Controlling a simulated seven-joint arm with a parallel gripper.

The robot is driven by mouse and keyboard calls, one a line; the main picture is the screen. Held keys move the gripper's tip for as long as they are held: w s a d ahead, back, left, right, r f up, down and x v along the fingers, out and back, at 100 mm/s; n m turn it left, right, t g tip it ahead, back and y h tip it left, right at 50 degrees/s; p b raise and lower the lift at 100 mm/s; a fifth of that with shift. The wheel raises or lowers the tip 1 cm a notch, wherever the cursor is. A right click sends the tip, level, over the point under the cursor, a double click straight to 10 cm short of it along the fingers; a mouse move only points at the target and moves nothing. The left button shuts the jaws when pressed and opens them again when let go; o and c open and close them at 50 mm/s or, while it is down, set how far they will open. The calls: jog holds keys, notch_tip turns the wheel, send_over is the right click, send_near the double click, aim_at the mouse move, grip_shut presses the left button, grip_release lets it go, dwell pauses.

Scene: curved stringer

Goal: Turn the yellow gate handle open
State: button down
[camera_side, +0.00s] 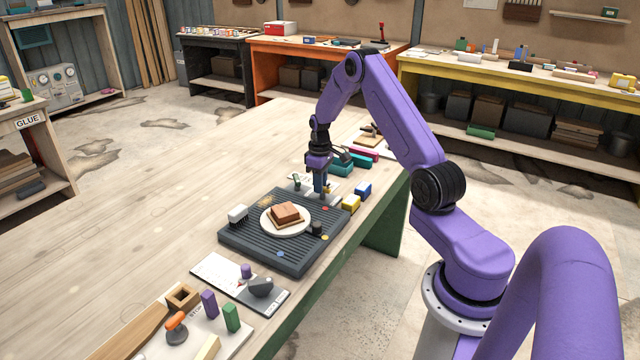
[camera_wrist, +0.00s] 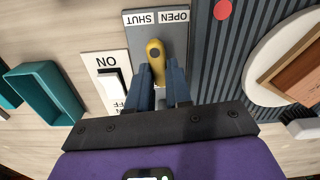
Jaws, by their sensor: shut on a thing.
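The yellow gate handle (camera_wrist: 155,54) shows in the wrist view on a grey plate (camera_wrist: 138,35) marked OPEN and SHUT. The lettering is upside down there, with SHUT at the left and OPEN at the right. The handle's round end lies just below the two labels, and its other end runs down between my fingers. My gripper (camera_wrist: 163,78) is shut on the handle. In the side view, my gripper (camera_side: 321,190) reaches down to the far right corner of the dark ribbed board. The fingers hide much of the handle and plate there.
The ribbed board (camera_side: 243,246) beside the plate carries a white dish (camera_side: 268,227) with a brown block (camera_side: 286,212). A white ON/OFF switch (camera_wrist: 106,88) and a teal tray (camera_wrist: 42,92) lie left of the plate. The table's left half (camera_side: 150,210) is clear.

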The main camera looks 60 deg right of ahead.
jog(key=m, duration=0.5)
jog(key=shift+d+m, duration=0.2)
jog(key=shift+m, duration=0.1)
jog(key=shift+s+d+m, duration=0.15)
jog(key=shift+m, duration=2.05)
jog(key=c, duration=1)
grip_release()
jog(key=shift+c, duration=0.2)
jog(key=shift+r, duration=0.1)
notch_tip(320, 180, up, 17)
jog(key=shift+r, duration=0.15)
